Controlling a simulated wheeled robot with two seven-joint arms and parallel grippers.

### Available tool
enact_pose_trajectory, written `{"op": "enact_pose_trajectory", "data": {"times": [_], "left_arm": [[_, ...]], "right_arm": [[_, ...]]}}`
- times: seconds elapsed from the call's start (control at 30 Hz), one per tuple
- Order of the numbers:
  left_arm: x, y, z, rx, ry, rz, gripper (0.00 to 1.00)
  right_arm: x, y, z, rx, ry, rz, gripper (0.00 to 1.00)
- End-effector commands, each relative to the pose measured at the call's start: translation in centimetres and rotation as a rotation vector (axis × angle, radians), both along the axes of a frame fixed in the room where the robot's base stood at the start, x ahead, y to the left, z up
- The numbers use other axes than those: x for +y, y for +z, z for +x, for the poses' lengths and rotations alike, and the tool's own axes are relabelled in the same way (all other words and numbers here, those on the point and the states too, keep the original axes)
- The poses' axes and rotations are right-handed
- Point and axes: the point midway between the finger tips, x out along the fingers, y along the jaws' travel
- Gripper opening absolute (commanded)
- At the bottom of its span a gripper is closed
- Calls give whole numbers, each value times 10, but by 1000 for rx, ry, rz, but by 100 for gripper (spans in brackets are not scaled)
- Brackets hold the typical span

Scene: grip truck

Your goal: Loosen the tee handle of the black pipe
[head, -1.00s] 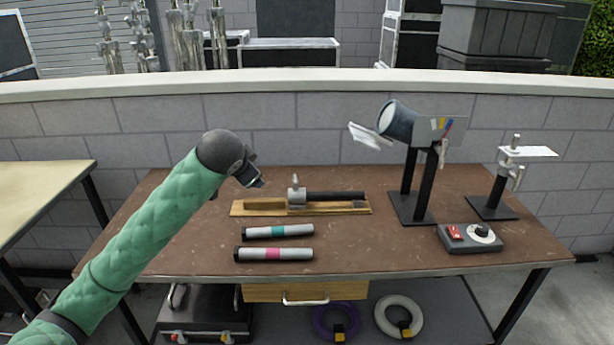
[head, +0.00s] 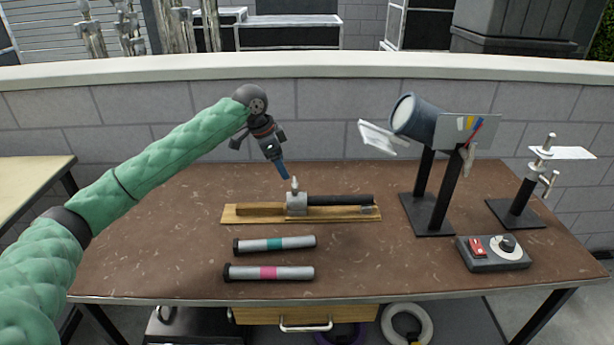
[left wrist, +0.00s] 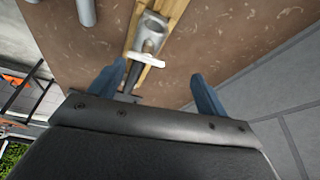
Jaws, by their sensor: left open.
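The black pipe (head: 340,200) lies along a wooden cradle board (head: 240,222) on the brown table. A grey clamp block (head: 297,204) sits around the pipe's left end, and the tee handle (head: 295,184) stands up from its top. My left gripper (head: 284,176) is just above and slightly left of the tee handle, pointing down, with nothing held. In the left wrist view its two blue fingers (left wrist: 165,92) are spread, with the pale tee handle bar (left wrist: 146,60) beyond them, apart from the fingers. The right gripper is out of view.
Two grey tubes, one with a teal band (head: 274,244) and one with a pink band (head: 270,273), lie in front. A lamp on a stand (head: 415,118), a clamp stand (head: 519,205) and a control box (head: 493,252) are at the right. A block wall (head: 320,120) stands behind.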

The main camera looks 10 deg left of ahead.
Motion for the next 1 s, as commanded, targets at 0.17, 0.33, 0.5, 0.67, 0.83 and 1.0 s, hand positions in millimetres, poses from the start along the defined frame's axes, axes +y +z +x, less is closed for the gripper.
{"op": "enact_pose_trajectory", "data": {"times": [0.17,0.33,0.5,0.67,0.83,1.0], "left_arm": [[-12,3,-8,10,-110,-53,76],[-14,-3,-7,-2,-139,-46,76],[-22,-22,-5,0,-139,-47,76],[-30,-43,-2,-1,-138,-46,76],[-36,-61,1,-3,-138,-45,76],[-39,-69,2,-3,-138,-45,76]], "right_arm": [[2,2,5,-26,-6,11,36],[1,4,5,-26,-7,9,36],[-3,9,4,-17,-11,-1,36],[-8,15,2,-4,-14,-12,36],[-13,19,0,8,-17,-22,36],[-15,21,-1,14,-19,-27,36]]}}
